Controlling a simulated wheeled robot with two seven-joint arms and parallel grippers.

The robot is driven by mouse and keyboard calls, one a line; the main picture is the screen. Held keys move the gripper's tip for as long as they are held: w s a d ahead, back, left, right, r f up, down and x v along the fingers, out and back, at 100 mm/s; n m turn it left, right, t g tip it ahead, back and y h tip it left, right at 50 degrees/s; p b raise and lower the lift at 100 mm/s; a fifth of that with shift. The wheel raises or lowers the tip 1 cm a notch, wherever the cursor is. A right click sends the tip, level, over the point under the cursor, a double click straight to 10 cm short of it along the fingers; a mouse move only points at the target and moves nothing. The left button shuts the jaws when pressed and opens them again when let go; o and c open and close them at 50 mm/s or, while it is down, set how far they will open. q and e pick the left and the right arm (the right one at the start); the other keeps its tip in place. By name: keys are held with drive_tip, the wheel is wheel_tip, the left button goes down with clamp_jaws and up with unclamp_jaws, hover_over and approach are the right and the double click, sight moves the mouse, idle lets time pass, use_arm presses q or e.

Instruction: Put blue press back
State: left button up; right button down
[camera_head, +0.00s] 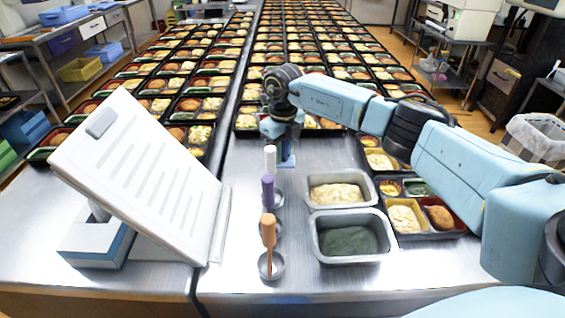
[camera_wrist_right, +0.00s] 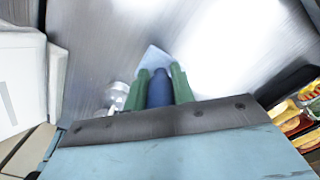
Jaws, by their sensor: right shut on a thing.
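My right gripper (camera_head: 284,136) is shut on the blue press (camera_head: 287,158) above the metal table, behind the row of other presses. In the right wrist view the press's dark blue handle (camera_wrist_right: 160,90) stands between the green fingers, and its pale plate (camera_wrist_right: 153,59) shows beyond them. Whether the plate touches the table is not clear. The white press (camera_head: 270,157), purple press (camera_head: 267,190) and orange press (camera_head: 268,230) stand in a line toward the front, with round metal holders at their lower ends. My left gripper is not in view.
Two metal pans, one with pale food (camera_head: 337,174) and one with dark green food (camera_head: 350,218), stand right of the presses. A white slanted panel (camera_head: 135,175) stands left. Filled bento trays (camera_head: 430,236) stand at the right, and many more fill the table's back.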

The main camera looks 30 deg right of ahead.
sight(283, 162)
wheel_tip(283, 162, down, 4)
drive_tip(key=shift+f+b, duration=0.15)
drive_tip(key=shift+b, duration=0.15)
drive_tip(key=c, duration=1.6)
unclamp_jaws()
drive_tip(key=o, duration=0.4)
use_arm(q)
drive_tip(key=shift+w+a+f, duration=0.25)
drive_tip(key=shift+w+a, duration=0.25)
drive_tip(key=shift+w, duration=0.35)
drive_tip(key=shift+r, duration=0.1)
